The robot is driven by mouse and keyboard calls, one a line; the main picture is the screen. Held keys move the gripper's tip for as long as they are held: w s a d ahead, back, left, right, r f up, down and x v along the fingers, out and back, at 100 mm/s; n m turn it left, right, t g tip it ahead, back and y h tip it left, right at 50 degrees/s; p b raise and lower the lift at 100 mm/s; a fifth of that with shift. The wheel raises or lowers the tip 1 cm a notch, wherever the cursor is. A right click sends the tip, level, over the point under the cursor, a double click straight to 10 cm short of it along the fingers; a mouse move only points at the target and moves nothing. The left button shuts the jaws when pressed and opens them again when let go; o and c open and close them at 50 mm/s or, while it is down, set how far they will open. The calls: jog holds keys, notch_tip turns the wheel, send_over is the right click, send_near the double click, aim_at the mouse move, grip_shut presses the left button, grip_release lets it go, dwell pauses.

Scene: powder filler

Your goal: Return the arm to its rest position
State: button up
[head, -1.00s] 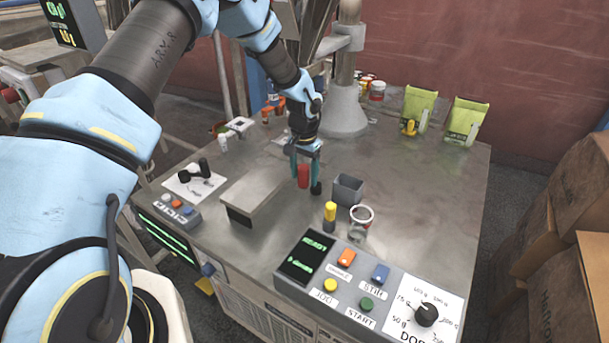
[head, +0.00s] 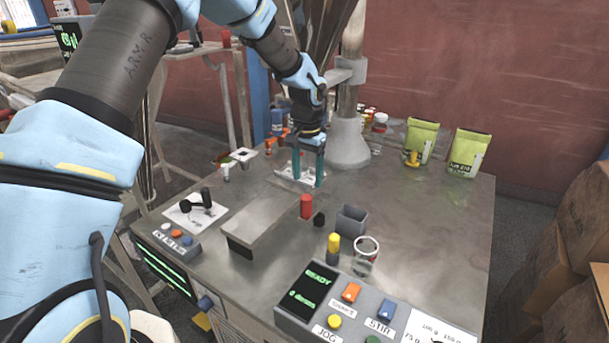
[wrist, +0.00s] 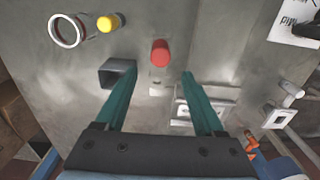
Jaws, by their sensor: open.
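My gripper (head: 308,180) hangs above the machine's metal worktop (head: 430,225), its two teal fingers apart with nothing between them. In the wrist view my gripper (wrist: 158,82) also shows open and empty. A red-capped cylinder (head: 306,206) stands on the worktop in front of and below the fingers, apart from them. The red cap also shows beyond the fingertips in the wrist view (wrist: 160,52). My arm reaches from the left over the worktop.
A grey square cup (head: 351,219), a yellow-capped cylinder (head: 333,248) and a glass jar (head: 364,256) stand near the control panel (head: 310,322). Green pouches (head: 467,153) stand at the back right. A metal column (head: 349,110) rises behind my gripper. The right worktop is clear.

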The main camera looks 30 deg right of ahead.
jog(key=w+a+r+n, duration=0.15)
jog(key=a+r, duration=0.25)
jog(key=a, duration=0.7)
jog(key=w+a+r+n, duration=0.1)
jog(key=a+r+n, duration=0.2)
jog(key=a, duration=0.9)
jog(key=s+a+r+n, duration=0.1)
jog(key=s+a+n, duration=0.2)
jog(key=a, duration=0.6)
jog(key=s+a+r+n+t, duration=0.1)
jog(key=s+a+r+n, duration=0.1)
jog(key=s+a, duration=0.5)
jog(key=shift+a+n+t, duration=0.3)
jog(key=shift+a+n, duration=0.45)
jog(key=shift+a, duration=0.3)
jog(key=shift+o, duration=0.2)
